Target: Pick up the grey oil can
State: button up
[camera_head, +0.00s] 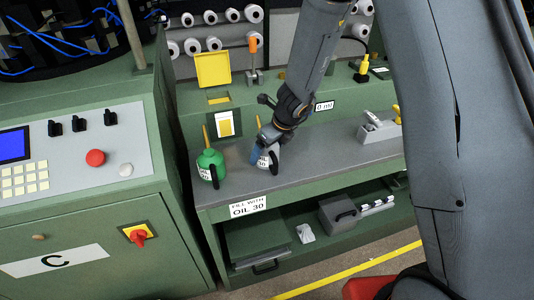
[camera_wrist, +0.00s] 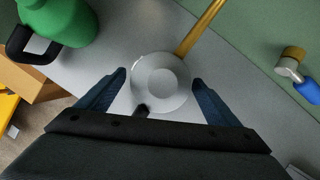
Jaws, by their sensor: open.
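The grey oil can (camera_head: 268,160) stands on the grey bench top, with a white label, a dark handle and a thin yellow spout. In the wrist view its round top (camera_wrist: 160,82) is seen from above, with the brass-coloured spout running to the upper right. My gripper (camera_head: 262,150) is at the can in the head view and partly hides it. In the wrist view the open blue fingers (camera_wrist: 163,95) are on the left and right of the can's lower part, with visible gaps. The can's lower body is mostly hidden in the wrist view.
A green oil can (camera_head: 210,165) stands close by on the left; it also shows in the wrist view (camera_wrist: 65,18). A tap with a blue handle (camera_wrist: 292,65) is at the right in the wrist view. A grey device (camera_head: 378,130) sits farther right on the bench (camera_head: 325,150).

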jog(key=shift+w+a+f, duration=0.15)
jog(key=shift+w+f, duration=0.05)
jog(key=shift+f, duration=0.4)
jog(key=shift+r, duration=0.1)
jog(key=c, duration=1.5)
